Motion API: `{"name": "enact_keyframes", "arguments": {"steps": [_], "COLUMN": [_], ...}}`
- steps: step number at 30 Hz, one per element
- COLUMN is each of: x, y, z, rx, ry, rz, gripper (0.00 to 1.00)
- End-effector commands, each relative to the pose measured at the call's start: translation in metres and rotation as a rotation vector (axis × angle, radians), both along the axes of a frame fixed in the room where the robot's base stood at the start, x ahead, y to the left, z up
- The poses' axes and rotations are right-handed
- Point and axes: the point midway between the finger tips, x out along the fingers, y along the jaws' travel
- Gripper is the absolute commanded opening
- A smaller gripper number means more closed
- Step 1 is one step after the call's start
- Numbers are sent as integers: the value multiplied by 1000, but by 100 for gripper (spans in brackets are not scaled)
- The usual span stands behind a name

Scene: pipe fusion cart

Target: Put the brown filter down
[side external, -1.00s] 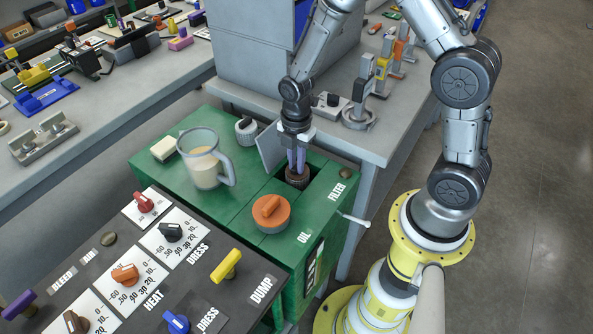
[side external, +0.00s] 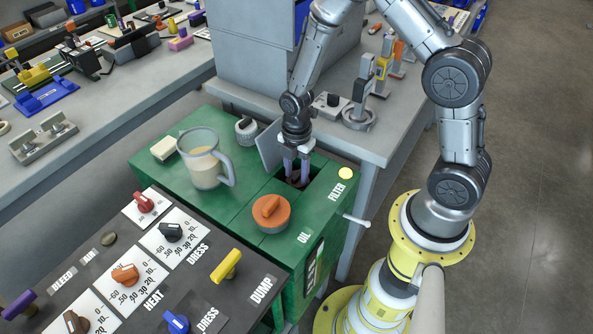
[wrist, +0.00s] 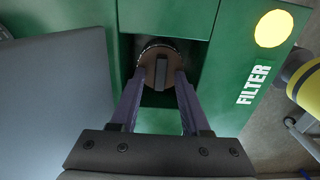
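The brown filter (wrist: 161,73) is a round cap with a raised bar across it. In the wrist view it sits inside the square opening beside the FILTER label. In the side external view it shows only as a dark shape (side external: 294,181) low in the opening of the green cart (side external: 254,212). My gripper (side external: 297,174) points down into that opening. In the wrist view its purple fingers (wrist: 160,78) stand apart on either side of the bar, with gaps between bar and fingers. The filter's lower part is hidden.
A grey raised lid (side external: 270,145) stands left of the opening. A round yellow light (side external: 346,173) glows beside the FILTER label.

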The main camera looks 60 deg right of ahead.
Motion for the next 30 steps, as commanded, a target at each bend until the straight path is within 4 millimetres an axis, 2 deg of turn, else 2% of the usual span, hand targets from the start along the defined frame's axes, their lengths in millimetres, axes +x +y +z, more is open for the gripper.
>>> {"name": "enact_keyframes", "arguments": {"steps": [8, 11, 17, 24, 30], "x": [1, 1, 2, 2, 1], "y": [0, 0, 8, 8, 8], "z": [2, 17, 60, 109, 132], "rx": [0, 0, 0, 0, 0], "ry": [-2, -6, -8, -6, -3], "rz": [0, 0, 1, 0, 0], "gripper": [46, 46, 46, 46, 46]}}
